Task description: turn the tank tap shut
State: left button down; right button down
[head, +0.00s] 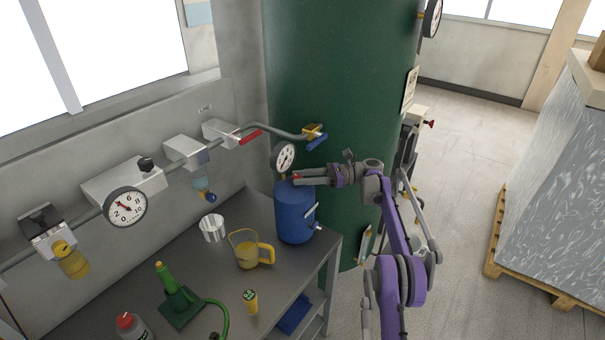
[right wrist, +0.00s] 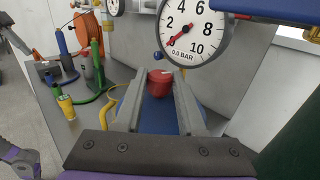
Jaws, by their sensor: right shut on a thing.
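The blue tank (head: 294,214) stands upright on the back right of the grey bench, with a round white dial gauge (head: 284,158) above it. A red tap knob (right wrist: 160,82) sits on top of the tank. My right gripper (head: 296,180) reaches in from the right, level with the tank top. In the right wrist view its two grey fingers lie on either side of the red knob, and the gripper is shut on it. In the head view the fingertips hide most of the knob. The gauge (right wrist: 194,32) fills the upper wrist view, its needle pointing lower left.
A wall pipe with a red lever (head: 250,137) and a blue-handled valve (head: 316,141) runs above. A large green tank (head: 340,90) stands behind.

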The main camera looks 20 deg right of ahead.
pick_arm(q)
jog(key=shift+w+r, duration=0.1)
jog(key=shift+r, duration=0.1)
pick_arm(e)
jog(key=shift+r, duration=0.1)
jog(key=c, duration=0.5)
grip_release()
pick_arm(q)
jog(key=shift+f, duration=0.1)
